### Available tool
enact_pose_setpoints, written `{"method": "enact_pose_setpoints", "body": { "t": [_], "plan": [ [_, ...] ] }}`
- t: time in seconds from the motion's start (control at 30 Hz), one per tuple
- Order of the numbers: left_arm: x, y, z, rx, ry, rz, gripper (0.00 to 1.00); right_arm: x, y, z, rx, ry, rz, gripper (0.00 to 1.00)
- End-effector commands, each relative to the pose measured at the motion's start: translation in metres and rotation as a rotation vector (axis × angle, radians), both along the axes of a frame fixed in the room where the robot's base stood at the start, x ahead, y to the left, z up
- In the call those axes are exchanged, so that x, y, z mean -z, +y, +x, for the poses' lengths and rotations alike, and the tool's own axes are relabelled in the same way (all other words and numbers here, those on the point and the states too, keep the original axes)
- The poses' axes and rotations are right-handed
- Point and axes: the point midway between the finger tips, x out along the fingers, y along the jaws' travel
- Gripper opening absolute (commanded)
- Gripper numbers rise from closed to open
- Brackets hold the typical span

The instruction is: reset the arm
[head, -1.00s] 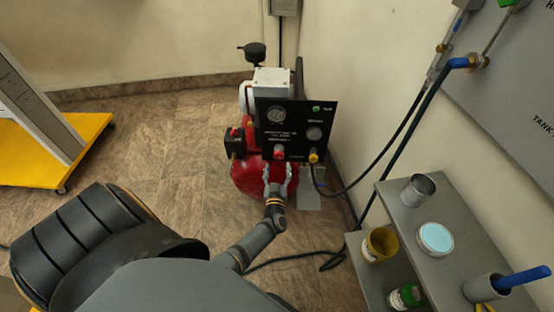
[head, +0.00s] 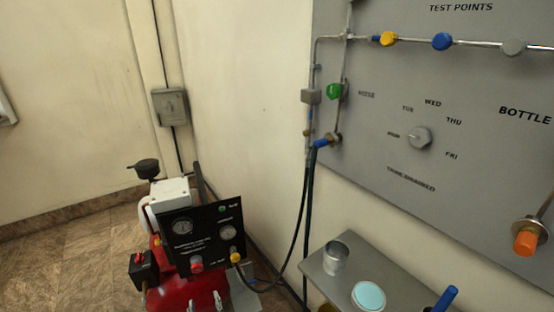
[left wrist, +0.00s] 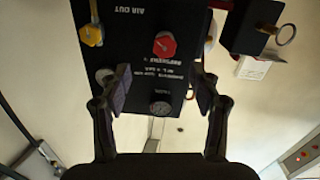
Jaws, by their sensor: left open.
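My left gripper (head: 205,303) shows only by its fingertips at the bottom edge of the head view, in front of the red compressor (head: 172,296) and below its black gauge panel (head: 205,235). It is open. In the left wrist view, its two fingers (left wrist: 164,90) are spread with a clear gap, and nothing is held between them. Beyond them the black panel (left wrist: 145,62) appears upside down, with a red knob (left wrist: 164,44) and a yellow fitting (left wrist: 92,34). Most of my left arm is out of the head view. My right gripper is in neither view now.
A grey wall panel (head: 450,110) at right carries pipes, coloured valves and a day dial (head: 419,137). A dark hose (head: 297,215) runs from it to the compressor. A grey shelf (head: 395,272) with a metal cup (head: 336,258) stands at the lower right.

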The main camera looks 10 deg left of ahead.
Motion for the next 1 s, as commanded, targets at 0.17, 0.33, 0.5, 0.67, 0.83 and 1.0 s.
{"method": "enact_pose_setpoints", "body": {
  "t": [0.17, 0.33, 0.5, 0.67, 0.83, 1.0],
  "plan": [
    [0.109, -0.033, -0.042, 0.244, 0.309, -0.036, 0.63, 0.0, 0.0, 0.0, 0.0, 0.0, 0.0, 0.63],
    [0.222, -0.052, -0.139, 0.425, 0.716, -0.107, 0.63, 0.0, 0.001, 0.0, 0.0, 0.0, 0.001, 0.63],
    [0.286, -0.045, -0.244, 0.482, 1.054, -0.163, 0.63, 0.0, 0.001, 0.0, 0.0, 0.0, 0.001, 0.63],
    [0.314, -0.03, -0.327, 0.482, 1.3, -0.188, 0.63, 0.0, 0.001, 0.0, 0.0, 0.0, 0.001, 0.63],
    [0.293, -0.017, -0.382, 0.464, 1.462, -0.199, 0.63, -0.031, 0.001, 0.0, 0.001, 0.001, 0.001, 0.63],
    [0.241, -0.017, -0.382, 0.464, 1.46, -0.199, 0.63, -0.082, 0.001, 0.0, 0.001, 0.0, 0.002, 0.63]
  ]
}}
